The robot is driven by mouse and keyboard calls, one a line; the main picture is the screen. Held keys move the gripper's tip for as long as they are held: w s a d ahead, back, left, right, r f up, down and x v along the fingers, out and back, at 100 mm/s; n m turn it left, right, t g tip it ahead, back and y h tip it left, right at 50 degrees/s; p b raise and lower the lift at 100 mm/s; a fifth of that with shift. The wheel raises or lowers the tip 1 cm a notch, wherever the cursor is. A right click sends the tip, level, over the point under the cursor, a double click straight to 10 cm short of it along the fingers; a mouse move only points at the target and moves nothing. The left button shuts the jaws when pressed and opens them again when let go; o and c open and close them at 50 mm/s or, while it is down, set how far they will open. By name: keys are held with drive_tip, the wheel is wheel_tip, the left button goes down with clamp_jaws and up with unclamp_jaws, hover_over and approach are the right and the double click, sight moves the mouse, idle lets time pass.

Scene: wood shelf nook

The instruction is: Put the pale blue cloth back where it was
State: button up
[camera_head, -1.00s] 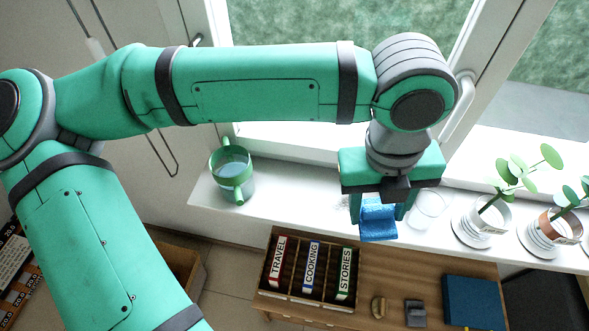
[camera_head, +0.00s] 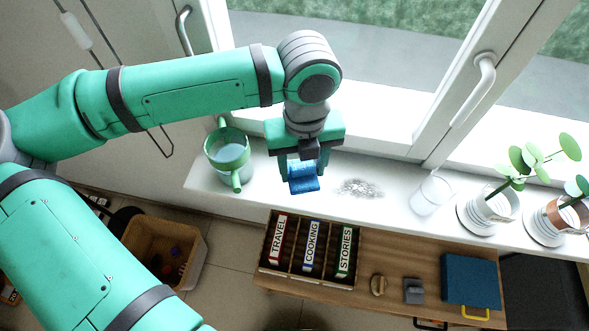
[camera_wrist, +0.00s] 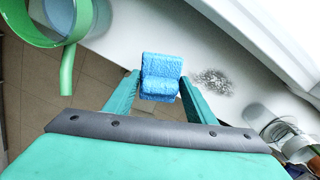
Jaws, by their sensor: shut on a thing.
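A folded blue cloth (camera_head: 303,178) is held between the fingers of my gripper (camera_head: 304,172) over the window sill, just right of the green watering can. In the wrist view the cloth (camera_wrist: 160,78) sits between the two green fingertips of my gripper (camera_wrist: 159,88), folded in a bent shape. It appears to be above the sill's front part; whether it touches the sill is not clear. The place it came from is not marked in view.
A green-rimmed watering can (camera_head: 229,155) stands close left of the gripper. A grey speckled patch (camera_head: 360,188) lies on the white sill (camera_head: 395,215) to the right. Beyond it are a clear glass (camera_head: 431,195) and potted plants (camera_head: 488,210). A book box (camera_head: 312,250) is below.

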sight(295, 160)
drive_tip(key=w+f, duration=0.1)
drive_tip(key=w+a+f, duration=0.1)
drive_tip(key=f, duration=0.1)
drive_tip(key=shift+w+a+f, duration=0.15)
drive_tip(key=shift+w+f, duration=0.15)
drive_tip(key=f, duration=0.3)
drive_tip(key=shift+w+a+f, duration=0.1)
drive_tip(key=shift+w+f, duration=0.15)
drive_tip(key=shift+f, duration=0.05)
drive_tip(key=o, duration=0.9)
drive_tip(key=shift+o, duration=0.2)
drive_tip(key=shift+r, duration=0.1)
wheel_tip(295, 160, up, 12)
drive_tip(key=shift+f, duration=0.1)
